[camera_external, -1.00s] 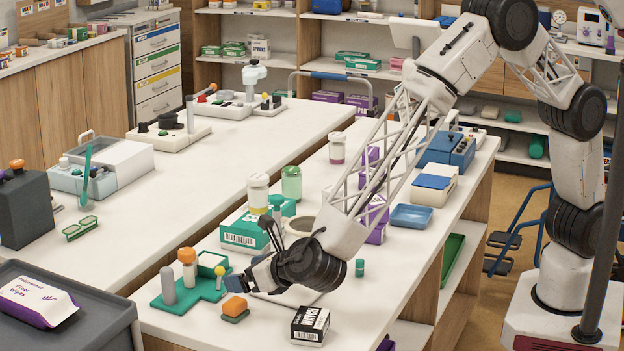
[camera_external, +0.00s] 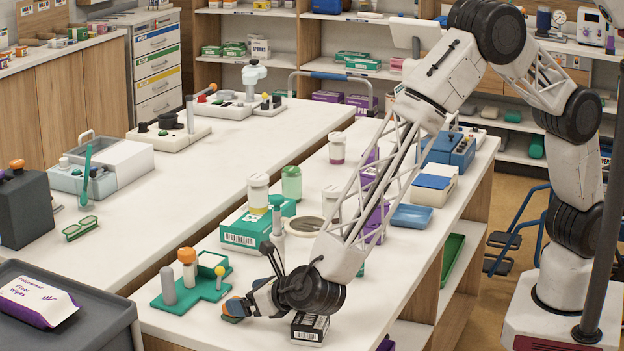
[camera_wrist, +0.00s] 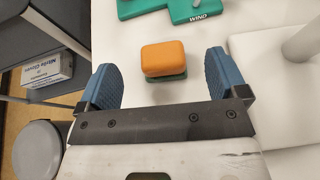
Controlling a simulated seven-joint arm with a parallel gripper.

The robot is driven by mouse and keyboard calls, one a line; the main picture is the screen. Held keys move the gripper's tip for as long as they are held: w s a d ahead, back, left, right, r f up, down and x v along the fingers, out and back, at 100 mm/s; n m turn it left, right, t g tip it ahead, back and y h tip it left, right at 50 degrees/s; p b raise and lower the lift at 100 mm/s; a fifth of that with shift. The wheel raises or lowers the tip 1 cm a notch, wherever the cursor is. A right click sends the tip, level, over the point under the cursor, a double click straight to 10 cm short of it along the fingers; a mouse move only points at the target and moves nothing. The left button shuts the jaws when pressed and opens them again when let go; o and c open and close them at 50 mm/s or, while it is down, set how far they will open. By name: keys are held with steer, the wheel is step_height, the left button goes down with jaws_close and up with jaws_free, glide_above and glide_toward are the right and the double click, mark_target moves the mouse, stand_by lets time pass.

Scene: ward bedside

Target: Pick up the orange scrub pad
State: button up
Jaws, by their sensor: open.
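The orange scrub pad (camera_wrist: 163,57) is a small rounded orange block on a thin green base (camera_wrist: 165,77) on the white counter. In the wrist view it lies just ahead of my gripper (camera_wrist: 163,82), midway between the two blue fingers, with a gap on each side. My gripper is open and empty. In the external view my gripper (camera_external: 240,306) is low over the counter's near end and mostly hides the pad, with only a bit of orange (camera_external: 233,306) showing.
A black and white box (camera_external: 309,328) stands under and beside my wrist. A grey cart (camera_external: 95,325) stands past the counter's left edge.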

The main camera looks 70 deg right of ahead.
stand_by(0.3)
steer(key=shift+f, duration=0.55)
steer(key=shift+x, duration=2.55)
steer(key=c, duration=1)
steer(key=shift+r, duration=5)
